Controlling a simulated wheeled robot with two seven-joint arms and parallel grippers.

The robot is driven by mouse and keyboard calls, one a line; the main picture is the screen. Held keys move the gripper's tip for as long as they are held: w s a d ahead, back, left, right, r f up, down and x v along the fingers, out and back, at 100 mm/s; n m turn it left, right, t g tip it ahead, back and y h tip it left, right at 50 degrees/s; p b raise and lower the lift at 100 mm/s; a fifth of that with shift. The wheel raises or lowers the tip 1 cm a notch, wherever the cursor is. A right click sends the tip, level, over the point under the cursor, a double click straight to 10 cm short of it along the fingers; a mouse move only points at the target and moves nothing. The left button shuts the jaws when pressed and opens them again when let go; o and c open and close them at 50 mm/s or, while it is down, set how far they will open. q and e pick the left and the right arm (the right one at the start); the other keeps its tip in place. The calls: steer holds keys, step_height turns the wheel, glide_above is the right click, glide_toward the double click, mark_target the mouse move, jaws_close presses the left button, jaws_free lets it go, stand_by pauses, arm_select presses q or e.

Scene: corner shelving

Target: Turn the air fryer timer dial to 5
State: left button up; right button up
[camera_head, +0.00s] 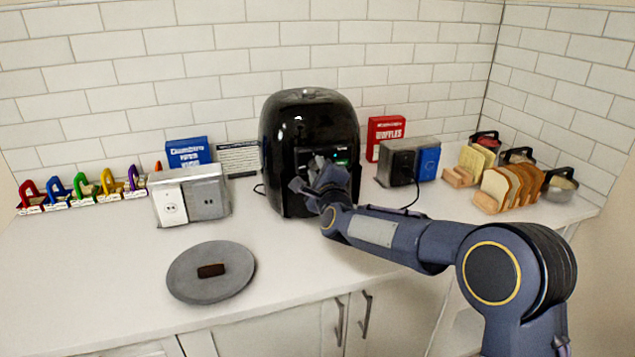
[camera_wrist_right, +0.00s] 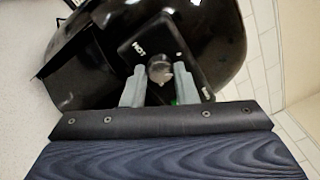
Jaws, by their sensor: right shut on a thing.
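The black air fryer (camera_head: 300,125) stands upright on the counter against the tiled wall. My right gripper (camera_head: 318,182) is at its front panel and hides part of that panel. In the right wrist view, the two grey fingers of my right gripper (camera_wrist_right: 160,88) are shut on the timer dial (camera_wrist_right: 160,68), a small round silvery knob on the black panel (camera_wrist_right: 140,45). The air fryer (camera_wrist_right: 215,40) fills the upper part of that view. The number the dial points to cannot be read. My left gripper is not in view.
A grey plate (camera_head: 190,285) with a small brown block lies at the front left. A pale outlet box (camera_head: 172,205) stands left of the fryer, a grey and blue outlet box (camera_head: 403,165) right of it. Sliced bread (camera_head: 510,185) is farther right. The counter front is mostly clear.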

steer(key=n+b, duration=0.3)
steer(key=n, duration=0.1)
steer(key=shift+f, duration=0.25)
steer(key=shift+r+n+y+b, duration=0.1)
steer(key=shift+n+y+b, duration=0.3)
steer(key=shift+n+b, duration=1.2)
steer(key=shift+n+p, duration=0.5)
steer(key=shift+n, duration=0.2)
steer(key=o, duration=1)
steer(key=shift+r, duration=0.1)
